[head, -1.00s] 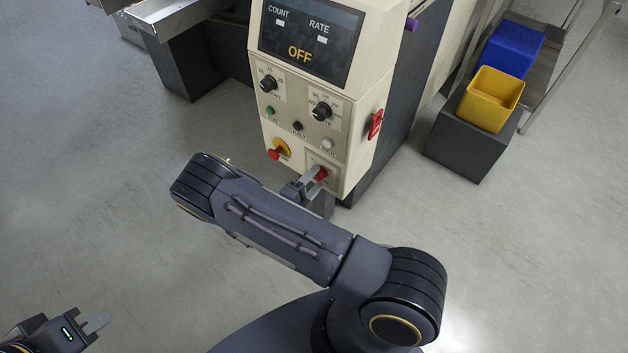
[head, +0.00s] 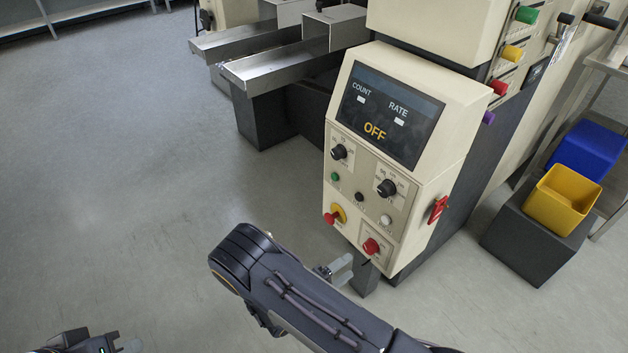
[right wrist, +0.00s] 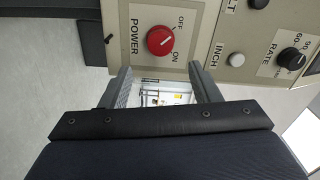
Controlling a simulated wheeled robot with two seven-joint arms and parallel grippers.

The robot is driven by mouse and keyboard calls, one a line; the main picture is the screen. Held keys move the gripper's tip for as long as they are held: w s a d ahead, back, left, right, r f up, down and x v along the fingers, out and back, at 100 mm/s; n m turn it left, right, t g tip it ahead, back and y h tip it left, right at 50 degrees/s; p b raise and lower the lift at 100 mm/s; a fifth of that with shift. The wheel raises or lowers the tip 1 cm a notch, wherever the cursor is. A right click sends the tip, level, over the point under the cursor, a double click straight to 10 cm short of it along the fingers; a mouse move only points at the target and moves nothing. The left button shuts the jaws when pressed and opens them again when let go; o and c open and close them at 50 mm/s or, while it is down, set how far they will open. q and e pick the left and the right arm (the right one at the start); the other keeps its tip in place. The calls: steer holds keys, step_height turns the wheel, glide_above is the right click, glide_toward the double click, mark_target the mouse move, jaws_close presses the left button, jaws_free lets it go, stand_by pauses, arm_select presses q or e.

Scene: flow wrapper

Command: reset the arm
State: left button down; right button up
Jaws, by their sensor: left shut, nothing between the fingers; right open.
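The control panel (head: 385,150) of the machine stands ahead in the head view, and its display (head: 388,115) reads OFF. The red power knob (head: 371,246) is at the panel's lower right. In the right wrist view the same knob (right wrist: 160,41) lies beyond the fingertips, between the OFF and ON labels. My right gripper (head: 341,268) is open and empty, apart from the knob and below it; its two fingers also show in the right wrist view (right wrist: 163,82). My left gripper (head: 130,346) is shut and empty at the bottom left, partly cut off by the frame edge.
A red and yellow button (head: 335,214) and a red side switch (head: 438,209) stick out from the panel. Metal chutes (head: 290,60) are behind it on the left. A yellow bin (head: 562,200) and a blue bin (head: 587,150) are at right. The left floor is clear.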

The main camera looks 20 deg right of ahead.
steer(key=s+d+r+m+g+y, duration=0.2)
steer(key=s+r+m+g+y, duration=0.4)
steer(key=m, duration=0.6)
steer(key=s+d+r+m+g+y, duration=0.2)
steer(key=s+r+m+g+y, duration=0.25)
steer(key=r+m, duration=0.5)
steer(key=s+a+r+m+t+y, duration=0.2)
steer(key=s+r+m+t+y, duration=0.3)
steer(key=m, duration=0.6)
steer(key=s+a+r+m+t+y, duration=0.25)
steer(key=r+m+y, duration=0.3)
steer(key=m, duration=0.45)
step_height(320, 180, up, 22)
steer(key=m+t+p, duration=0.1)
steer(key=p, duration=1.9)
steer(key=shift+s+d+f+t+h, duration=0.15)
steer(key=shift+s+d+t+h, duration=0.05)
steer(key=shift+d+t+h, duration=0.1)
steer(key=shift+m, duration=0.25)
